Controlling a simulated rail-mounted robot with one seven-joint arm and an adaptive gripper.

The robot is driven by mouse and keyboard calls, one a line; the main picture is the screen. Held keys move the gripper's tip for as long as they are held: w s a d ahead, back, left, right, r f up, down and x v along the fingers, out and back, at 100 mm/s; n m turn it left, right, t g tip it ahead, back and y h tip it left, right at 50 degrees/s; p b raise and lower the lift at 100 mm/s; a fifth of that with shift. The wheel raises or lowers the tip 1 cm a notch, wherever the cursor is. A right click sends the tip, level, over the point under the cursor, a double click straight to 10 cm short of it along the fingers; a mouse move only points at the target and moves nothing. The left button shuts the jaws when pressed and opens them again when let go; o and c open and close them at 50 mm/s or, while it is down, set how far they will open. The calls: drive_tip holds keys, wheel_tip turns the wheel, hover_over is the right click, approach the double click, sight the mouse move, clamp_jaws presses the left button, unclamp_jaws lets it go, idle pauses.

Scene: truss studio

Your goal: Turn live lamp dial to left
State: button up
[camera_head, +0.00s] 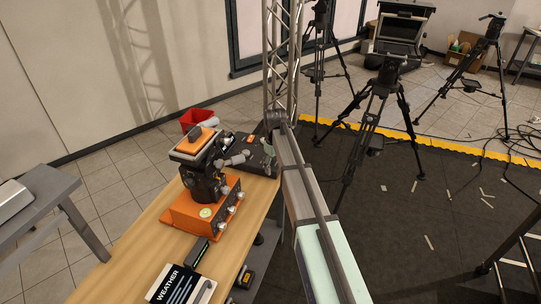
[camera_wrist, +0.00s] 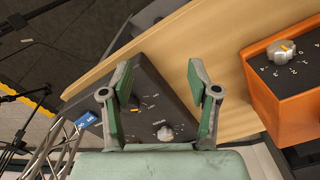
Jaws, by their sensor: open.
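A dark box (camera_wrist: 160,75) with a sloped panel lies under my gripper in the wrist view. A silver dial (camera_wrist: 165,132) with an orange pointer mark sits on the panel near the base of the fingers, with small lettering too blurred to read. A smaller dark knob with an orange mark (camera_wrist: 138,105) is beside the left finger. I cannot tell which is the live lamp dial. My gripper (camera_wrist: 160,64) is open, its two green-padded fingers apart with nothing between the tips. In the head view the dark box (camera_head: 250,143) is at the table's far end, partly hidden by my arm.
An orange box (camera_wrist: 285,95) with a silver knob (camera_wrist: 282,52) stands to the right; it bears several knobs and a black device in the head view (camera_head: 185,213). A red bin (camera_head: 196,117) is behind the wooden table (camera_head: 140,240). A truss (camera_head: 283,65) rises near my arm.

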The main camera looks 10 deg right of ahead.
drive_tip(key=w+r+n, duration=0.2)
drive_tip(key=w+r, duration=0.9)
drive_tip(key=r, duration=0.3)
wheel_tip(320, 180, down, 17)
drive_tip(key=p, duration=0.5)
drive_tip(key=shift+f+p, duration=0.15)
drive_tip(key=shift+p, duration=0.15)
drive_tip(key=c, duration=1.2)
